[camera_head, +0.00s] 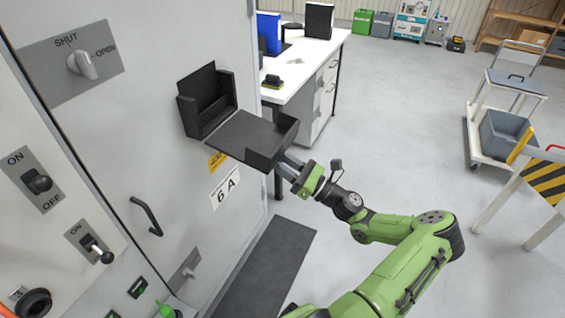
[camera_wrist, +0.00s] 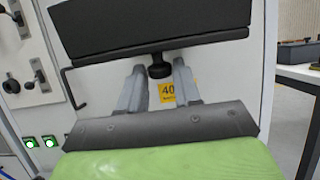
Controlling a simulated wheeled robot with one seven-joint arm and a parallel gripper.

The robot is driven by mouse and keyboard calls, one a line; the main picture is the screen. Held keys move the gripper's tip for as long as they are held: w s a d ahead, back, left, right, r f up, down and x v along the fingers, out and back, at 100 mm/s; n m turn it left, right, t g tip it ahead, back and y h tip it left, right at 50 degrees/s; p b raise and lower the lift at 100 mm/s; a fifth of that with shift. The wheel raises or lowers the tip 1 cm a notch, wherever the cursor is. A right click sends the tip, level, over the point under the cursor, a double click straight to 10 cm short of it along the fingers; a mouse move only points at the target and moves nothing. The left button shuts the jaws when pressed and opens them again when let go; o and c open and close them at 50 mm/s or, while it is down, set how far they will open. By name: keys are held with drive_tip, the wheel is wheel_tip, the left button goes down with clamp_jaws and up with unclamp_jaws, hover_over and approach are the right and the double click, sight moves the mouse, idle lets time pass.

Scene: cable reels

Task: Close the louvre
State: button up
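A grey plate marked SHUT and OPEN with a light grey knob (camera_head: 82,65) is at the upper left of the cabinet front in the head view. The knob's grip slants, and I cannot tell for sure which mark it points to. No louvre slats show. A black box-like flap (camera_head: 238,132) juts from the cabinet, and its underside shows in the wrist view (camera_wrist: 150,28). A small black knob (camera_wrist: 158,71) is on it. My gripper (camera_head: 288,160) is at the flap's outer end. In the wrist view its fingers (camera_wrist: 158,80) are apart, on either side of the black knob, with gaps visible.
The cabinet (camera_head: 150,130) carries a black handle (camera_head: 146,215), switches (camera_head: 38,182) and a 6A label (camera_head: 226,189). A white table (camera_head: 300,65) stands behind the flap. A trolley (camera_head: 505,130) and a striped barrier (camera_head: 548,180) are at right. The floor between is clear.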

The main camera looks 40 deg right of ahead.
clamp_jaws()
